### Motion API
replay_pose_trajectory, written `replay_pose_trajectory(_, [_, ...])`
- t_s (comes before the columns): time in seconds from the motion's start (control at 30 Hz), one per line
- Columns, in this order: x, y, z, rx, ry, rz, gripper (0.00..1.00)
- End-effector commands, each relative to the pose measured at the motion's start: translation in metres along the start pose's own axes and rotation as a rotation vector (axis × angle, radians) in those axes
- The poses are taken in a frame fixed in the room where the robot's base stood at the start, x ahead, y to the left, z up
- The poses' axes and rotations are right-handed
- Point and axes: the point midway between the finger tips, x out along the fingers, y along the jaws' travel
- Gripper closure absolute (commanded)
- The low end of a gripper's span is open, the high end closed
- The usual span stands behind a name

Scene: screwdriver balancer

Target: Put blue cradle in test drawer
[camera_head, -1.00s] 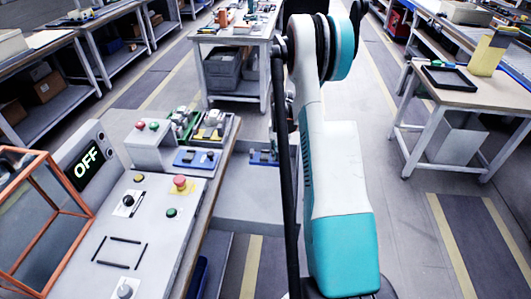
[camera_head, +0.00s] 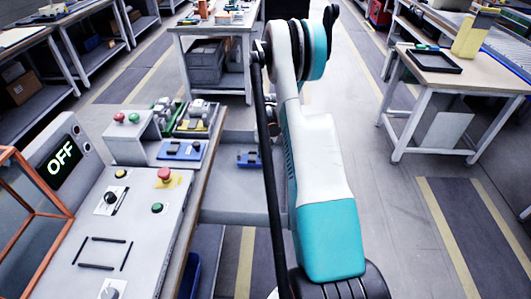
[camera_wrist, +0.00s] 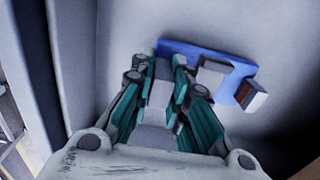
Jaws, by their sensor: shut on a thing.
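A blue cradle (camera_head: 248,158) with dark blocks shows in the head view at the back of the open grey test drawer (camera_head: 232,204), partly behind my arm. In the wrist view the blue cradle (camera_wrist: 205,55) lies close over the pale drawer floor (camera_wrist: 228,22); I cannot tell whether it touches it. My gripper (camera_wrist: 164,64) is shut at the left end of the cradle, and its fingers hide part of that end. My gripper is hidden behind my arm in the head view.
A red button (camera_head: 164,174) stands on the panel. A side table (camera_head: 470,75) holds a black tray. Open floor lies to the right.

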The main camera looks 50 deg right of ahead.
Motion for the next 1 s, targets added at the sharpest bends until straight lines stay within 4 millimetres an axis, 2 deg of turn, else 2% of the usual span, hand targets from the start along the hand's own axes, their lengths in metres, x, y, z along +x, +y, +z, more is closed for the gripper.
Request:
replay_pose_trajectory(0.1, [0.009, 0.000, 0.000, 0.000, 0.000, 0.000, 1.00])
replay_pose_trajectory(0.4, [0.010, 0.000, 0.000, 0.000, 0.000, 0.000, 1.00])
replay_pose_trajectory(0.43, [0.010, 0.000, 0.000, 0.000, 0.000, 0.000, 0.80])
replay_pose_trajectory(0.5, [0.010, 0.000, 0.000, 0.000, 0.000, 0.000, 0.64])
replay_pose_trajectory(0.53, [0.010, 0.000, 0.000, 0.000, 0.000, 0.000, 0.61])
replay_pose_trajectory(0.87, [0.009, 0.000, 0.000, 0.000, 0.000, 0.000, 0.61])
replay_pose_trajectory(1.0, [-0.002, 0.000, 0.000, 0.000, 0.000, 0.000, 0.61])
